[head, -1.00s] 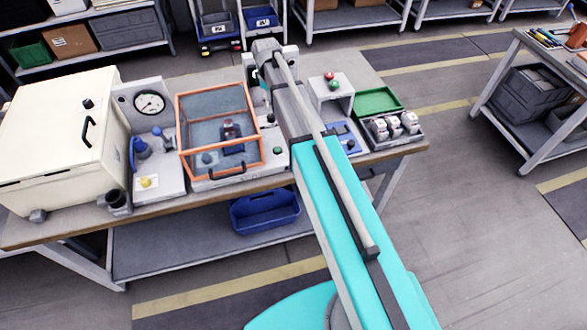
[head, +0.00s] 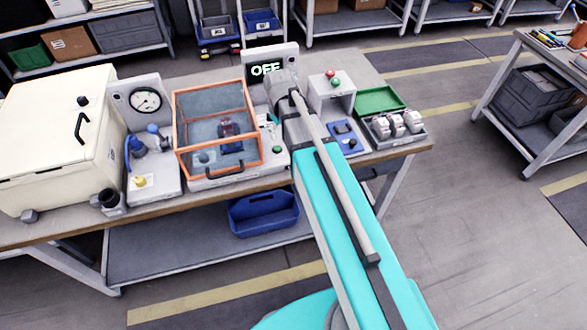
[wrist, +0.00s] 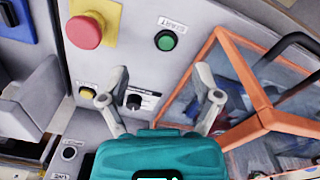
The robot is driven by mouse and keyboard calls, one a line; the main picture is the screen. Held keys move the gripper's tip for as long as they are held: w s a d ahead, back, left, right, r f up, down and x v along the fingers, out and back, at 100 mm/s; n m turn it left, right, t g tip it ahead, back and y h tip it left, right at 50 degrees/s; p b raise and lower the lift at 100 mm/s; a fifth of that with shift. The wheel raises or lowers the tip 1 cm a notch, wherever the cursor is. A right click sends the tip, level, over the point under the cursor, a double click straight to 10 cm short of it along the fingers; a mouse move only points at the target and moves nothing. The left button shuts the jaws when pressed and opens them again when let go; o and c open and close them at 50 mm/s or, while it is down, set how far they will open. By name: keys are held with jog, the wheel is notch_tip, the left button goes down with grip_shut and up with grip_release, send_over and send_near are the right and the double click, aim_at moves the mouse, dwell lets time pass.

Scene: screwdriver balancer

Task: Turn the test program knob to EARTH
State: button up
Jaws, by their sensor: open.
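A small black knob (wrist: 134,101) with a white label beside it sits on the pale panel in the wrist view. The label is too small to read. My gripper (wrist: 160,82) is open, with its two fingers apart over the panel. The knob shows between them, close to the left finger; I cannot tell the gap in depth. In the head view, a display (head: 266,69) at the back of the bench reads OFF. My arm hides the gripper and the knob there.
A red mushroom button (wrist: 86,30) on yellow and a green START button (wrist: 165,40) lie beyond the fingers. An orange-framed clear guard (wrist: 248,82) is close on the right. A grey box (head: 342,103) and green tray (head: 378,101) stand right of my arm.

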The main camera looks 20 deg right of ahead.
jog(key=s+f+m+b, duration=0.1)
jog(key=s+f+m, duration=0.1)
jog(key=s, duration=0.4)
jog(key=s+f+m+b, duration=0.1)
jog(key=s+m+b, duration=0.1)
jog(key=s, duration=0.4)
jog(key=shift+d+f+m, duration=0.15)
jog(key=shift+f+m, duration=0.15)
jog(key=shift+f, duration=0.1)
jog(key=w+r+n+p, duration=0.3)
jog(key=w, duration=0.7)
jog(key=w+r+n+p, duration=0.2)
jog(key=w+r+n, duration=0.1)
jog(key=w, duration=0.7)
jog(key=w+r+n+p, duration=0.2)
jog(key=w+r+p, duration=0.1)
jog(key=w, duration=0.7)
jog(key=shift+d+n+g+y+p, duration=0.2)
jog(key=shift+n+g+y+p, duration=0.1)
jog(key=shift+n, duration=0.1)
jog(key=shift+f, duration=0.15)
jog(key=f+b, duration=1.3)
jog(key=shift+s+a+f+b, duration=0.2)
jog(key=shift+s+a+b, duration=0.05)
jog(key=shift+b, duration=0.1)
